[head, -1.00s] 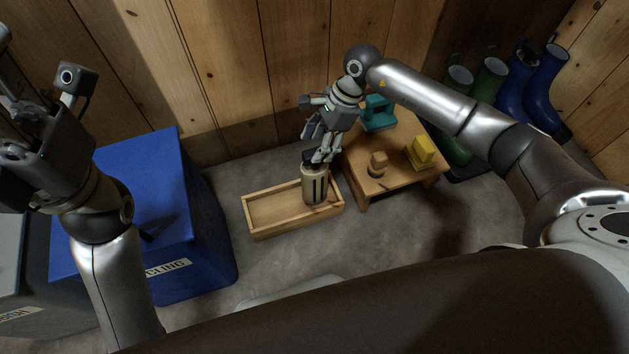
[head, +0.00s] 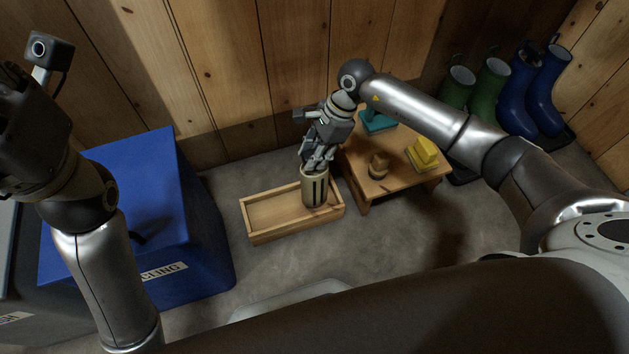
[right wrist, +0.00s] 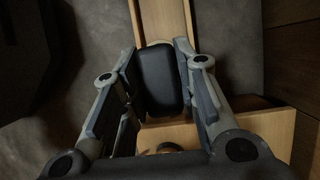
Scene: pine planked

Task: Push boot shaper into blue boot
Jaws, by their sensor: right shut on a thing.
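The boot shaper (head: 315,188), a beige cylinder with dark slots, stands upright at the right end of the wooden tray on the floor. My right gripper (head: 317,164) is above it, with its fingers shut on the black top (right wrist: 158,78) of the shaper, seen between the fingers in the right wrist view (right wrist: 155,85). The two blue boots (head: 546,92) stand at the far right by the wall; the left one (head: 516,98) has something dark at its opening. My left gripper (head: 22,105) is at the upper left, its fingers unclear.
The wooden tray (head: 262,238) touches or nearly touches a low wooden table (head: 388,192) holding a teal item, a brown brush-like item (head: 378,166) and a yellow item (head: 425,152). Green boots (head: 489,84) stand left of the blue ones. A blue recycling bin (head: 150,200) is left.

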